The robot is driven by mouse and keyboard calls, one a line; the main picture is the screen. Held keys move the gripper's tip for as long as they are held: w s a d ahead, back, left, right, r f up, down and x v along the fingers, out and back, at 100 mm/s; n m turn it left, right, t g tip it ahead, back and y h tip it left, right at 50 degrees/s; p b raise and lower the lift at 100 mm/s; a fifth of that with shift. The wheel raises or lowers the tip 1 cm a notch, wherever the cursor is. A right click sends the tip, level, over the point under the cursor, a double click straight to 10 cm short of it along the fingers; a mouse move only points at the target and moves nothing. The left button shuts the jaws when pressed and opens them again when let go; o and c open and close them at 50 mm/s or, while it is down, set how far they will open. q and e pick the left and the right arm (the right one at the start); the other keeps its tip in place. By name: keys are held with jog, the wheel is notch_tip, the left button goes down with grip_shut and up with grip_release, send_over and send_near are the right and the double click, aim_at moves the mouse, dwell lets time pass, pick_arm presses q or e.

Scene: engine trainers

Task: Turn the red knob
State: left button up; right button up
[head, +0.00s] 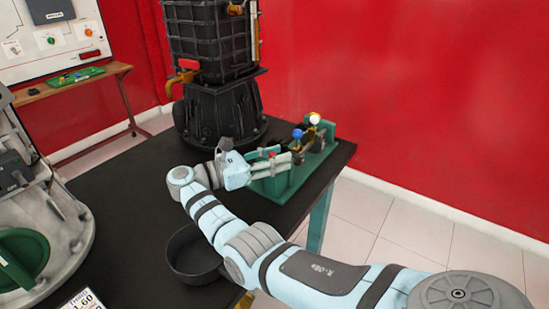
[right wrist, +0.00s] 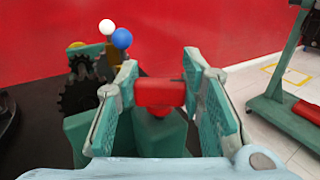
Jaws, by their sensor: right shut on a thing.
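The red knob (right wrist: 160,92) sits on top of a green stand (right wrist: 165,136) in the right wrist view. My right gripper (right wrist: 165,88) has one finger on each side of the knob and is shut on it. In the head view my right gripper (head: 287,160) reaches over the green stand (head: 283,184) near the right edge of the black table. There the fingers and wrist largely hide the knob. My left gripper is not in view.
A white ball (head: 314,118) and a blue ball (head: 298,134) stand on the fixture beyond my gripper, near dark gears (right wrist: 80,97). A tall black engine (head: 214,100) stands behind. A black pan (head: 194,256) is on the black table (head: 135,185).

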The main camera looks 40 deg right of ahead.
jog(key=shift+f, duration=0.1)
jog(key=o, duration=1.2)
jog(key=shift+c, duration=0.2)
notch_tip(320, 180, up, 10)
jog(key=shift+r, duration=0.1)
